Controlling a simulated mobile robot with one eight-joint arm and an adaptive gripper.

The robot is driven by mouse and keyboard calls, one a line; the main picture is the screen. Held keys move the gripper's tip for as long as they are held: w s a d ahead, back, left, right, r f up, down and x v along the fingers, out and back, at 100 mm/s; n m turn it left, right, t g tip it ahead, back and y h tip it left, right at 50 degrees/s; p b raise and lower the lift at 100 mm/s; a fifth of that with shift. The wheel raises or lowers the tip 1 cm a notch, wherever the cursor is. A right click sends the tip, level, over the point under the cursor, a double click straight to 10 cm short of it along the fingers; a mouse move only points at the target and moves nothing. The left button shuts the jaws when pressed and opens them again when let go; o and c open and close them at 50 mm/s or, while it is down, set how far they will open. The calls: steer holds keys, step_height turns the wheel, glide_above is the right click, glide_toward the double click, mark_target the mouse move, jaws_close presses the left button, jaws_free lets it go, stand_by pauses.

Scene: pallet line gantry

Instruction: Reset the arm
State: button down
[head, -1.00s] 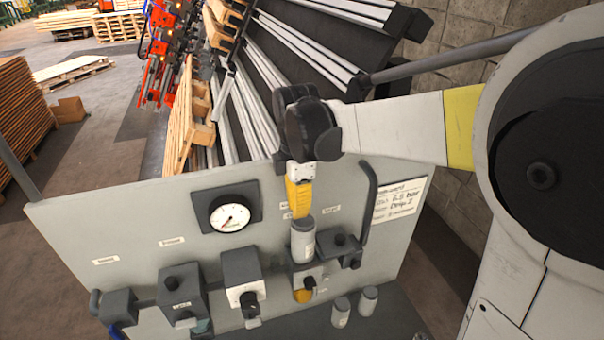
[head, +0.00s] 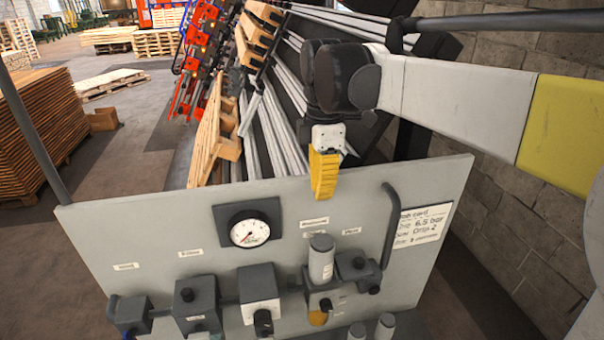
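My gripper (head: 324,190) is yellow and points down from the dark wrist of my arm, in front of the upper edge of the grey panel. Its fingers show as one yellow block, so I cannot tell whether they are open or shut. I see nothing hanging from it. A grey cylinder (head: 321,258) stands upright on the panel's row of fittings, below my gripper and apart from it.
The grey panel (head: 160,228) carries a round gauge (head: 249,233), several valve blocks and a bent handle (head: 391,222). A paper note (head: 424,226) is at its right. Behind stand a roller conveyor and a leaning pallet (head: 212,143). A block wall (head: 518,190) is at right.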

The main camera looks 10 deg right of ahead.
stand_by(0.3)
steer(key=s+d+f+m+t, duration=0.1)
steer(key=s+f+m+t, duration=0.35)
steer(key=s+m, duration=0.4)
steer(key=s+d+f+m+t, duration=0.25)
steer(key=s+f+m, duration=0.25)
steer(key=s+m, duration=0.3)
step_height(320, 180, down, 34)
steer(key=w+m+b, duration=0.1)
steer(key=b, duration=3.3)
steer(key=shift+w+a, duration=0.15)
steer(key=shift+a, duration=0.3)
steer(key=shift+r+m, duration=0.1)
steer(key=shift+m, duration=0.15)
